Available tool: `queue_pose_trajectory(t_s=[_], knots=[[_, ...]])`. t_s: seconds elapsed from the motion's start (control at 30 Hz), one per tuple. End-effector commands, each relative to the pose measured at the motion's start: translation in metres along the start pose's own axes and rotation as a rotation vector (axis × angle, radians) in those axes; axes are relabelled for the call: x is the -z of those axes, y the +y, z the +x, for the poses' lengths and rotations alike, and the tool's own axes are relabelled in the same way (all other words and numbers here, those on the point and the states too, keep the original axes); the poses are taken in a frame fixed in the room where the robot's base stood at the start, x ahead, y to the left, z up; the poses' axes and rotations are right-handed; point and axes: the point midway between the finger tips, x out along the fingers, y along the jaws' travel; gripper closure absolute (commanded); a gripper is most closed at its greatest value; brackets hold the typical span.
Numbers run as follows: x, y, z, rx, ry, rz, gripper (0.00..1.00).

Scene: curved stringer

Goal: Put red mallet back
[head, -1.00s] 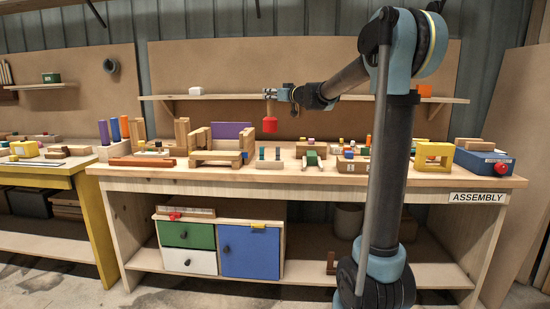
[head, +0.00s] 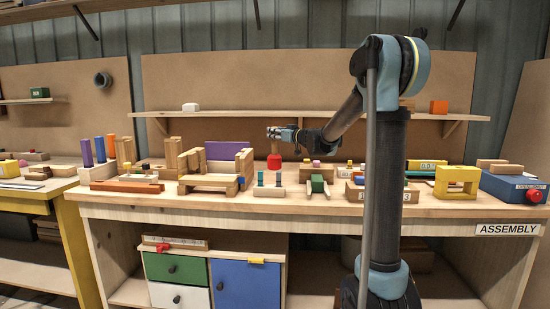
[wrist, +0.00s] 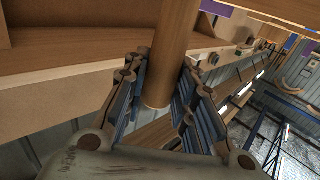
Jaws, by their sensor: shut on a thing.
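The red mallet (head: 274,161) hangs head down over the back part of the assembly bench (head: 420,212). My gripper (head: 274,133) is shut on the upper part of its wooden handle. In the wrist view the round tan handle (wrist: 168,60) runs between the finger pads of my gripper (wrist: 158,95); the red head does not show there. In the head view the mallet head appears just above and behind a small block with two pegs (head: 268,190). I cannot tell whether the head touches anything.
A wooden chair-like frame with a purple panel (head: 226,150) stands left of the mallet. A clamp with green parts (head: 318,186), a numbered wooden box (head: 365,192) and a yellow frame (head: 456,182) stand to the right. A shelf (head: 235,113) runs behind.

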Motion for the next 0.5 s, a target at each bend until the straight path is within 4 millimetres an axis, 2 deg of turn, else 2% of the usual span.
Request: queue_pose_trajectory(t_s=[0.1,0.27,0.5], knots=[[-0.014,-0.002,0.001,0.002,0.0,0.0,1.0],[-0.025,-0.004,0.002,0.004,0.0,0.0,1.0],[-0.055,-0.005,0.003,0.005,-0.001,0.0,1.0]])
